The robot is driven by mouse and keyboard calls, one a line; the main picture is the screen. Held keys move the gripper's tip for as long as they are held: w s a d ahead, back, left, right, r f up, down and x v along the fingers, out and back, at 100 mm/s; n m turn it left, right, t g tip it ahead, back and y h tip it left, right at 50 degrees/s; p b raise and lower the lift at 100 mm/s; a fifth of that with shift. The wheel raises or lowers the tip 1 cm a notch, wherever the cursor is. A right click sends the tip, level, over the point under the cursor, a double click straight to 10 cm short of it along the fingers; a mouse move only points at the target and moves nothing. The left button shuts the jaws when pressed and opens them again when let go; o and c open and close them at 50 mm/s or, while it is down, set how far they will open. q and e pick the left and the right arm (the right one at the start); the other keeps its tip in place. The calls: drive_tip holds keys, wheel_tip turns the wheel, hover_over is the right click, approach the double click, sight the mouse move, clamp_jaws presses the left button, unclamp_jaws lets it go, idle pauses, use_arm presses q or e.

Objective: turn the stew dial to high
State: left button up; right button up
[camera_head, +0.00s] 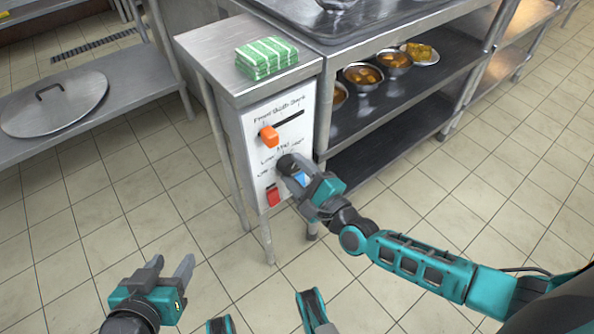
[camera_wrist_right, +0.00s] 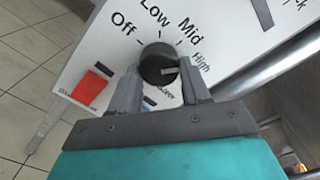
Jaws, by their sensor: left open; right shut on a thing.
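The stew dial (camera_wrist_right: 158,60) is a round black knob on a white control panel (camera_head: 283,106), with Off, Low, Mid and High printed around it. A pale mark on its face points right, roughly toward High in the right wrist view. My right gripper (camera_wrist_right: 160,72) has one finger on each side of the dial and is shut on it. In the head view, my right gripper (camera_head: 291,168) reaches the panel and largely hides the dial. My left gripper (camera_head: 170,266) is open and empty over the floor, well away from the panel.
The panel also has an orange slider knob (camera_head: 268,137) above the dial and a red switch (camera_head: 272,197) below it. A green striped cloth (camera_head: 266,58) lies on the steel cabinet top. Shelves with bowls of food (camera_head: 362,76) stand at right. Tiled floor is clear in front.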

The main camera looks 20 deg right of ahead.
drive_tip(key=shift+m, duration=1.1)
drive_tip(key=o, duration=1)
use_arm(q)
drive_tip(key=shift+s+f, duration=0.1)
drive_tip(key=shift+a+r+p, duration=0.35)
drive_tip(key=shift+r+p, duration=0.2)
drive_tip(key=shift+p, duration=0.55)
use_arm(e)
drive_tip(key=v, duration=1.2)
drive_tip(key=shift+s+d, duration=0.1)
drive_tip(key=shift+s, duration=0.3)
drive_tip(key=shift+r, duration=0.1)
